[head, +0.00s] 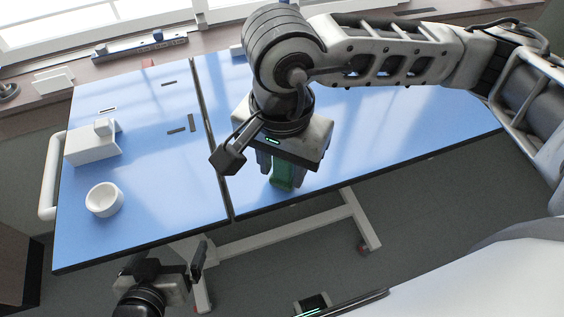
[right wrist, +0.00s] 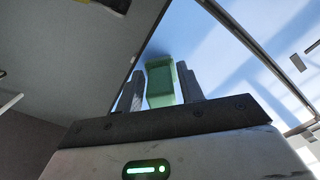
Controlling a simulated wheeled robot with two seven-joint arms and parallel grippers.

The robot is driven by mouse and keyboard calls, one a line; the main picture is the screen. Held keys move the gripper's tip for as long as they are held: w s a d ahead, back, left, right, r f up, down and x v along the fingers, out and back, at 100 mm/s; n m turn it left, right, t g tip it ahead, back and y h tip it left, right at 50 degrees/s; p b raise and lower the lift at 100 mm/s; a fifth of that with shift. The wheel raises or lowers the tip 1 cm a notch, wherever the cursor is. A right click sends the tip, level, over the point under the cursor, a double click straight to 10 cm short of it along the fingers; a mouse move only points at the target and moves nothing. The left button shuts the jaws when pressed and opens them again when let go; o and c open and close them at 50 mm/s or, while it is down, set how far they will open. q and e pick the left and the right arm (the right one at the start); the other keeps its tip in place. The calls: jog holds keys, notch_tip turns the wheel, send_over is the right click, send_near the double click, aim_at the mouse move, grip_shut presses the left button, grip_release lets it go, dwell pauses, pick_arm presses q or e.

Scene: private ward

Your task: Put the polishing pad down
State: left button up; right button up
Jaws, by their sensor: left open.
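The polishing pad (head: 283,178) is a green block at the front part of the blue tabletop (head: 400,125), right of the dark seam. My right gripper (head: 276,168) points down and is shut on it. My left gripper (head: 163,268) is open and empty, low in front of the table's left section.
A white ring-shaped cup (head: 105,200) and a white block-like holder (head: 92,146) stand on the left section. Small dark and light slots mark that surface. A white side rail (head: 50,175) borders the left edge. The tabletop right of the pad is clear.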

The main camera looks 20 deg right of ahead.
jog(key=shift+o, duration=0.4)
jog(key=shift+r+p, duration=0.4)
jog(key=shift+p, duration=0.05)
notch_tip(320, 180, up, 12)
jog(key=shift+f, duration=0.15)
jog(key=shift+s, duration=0.15)
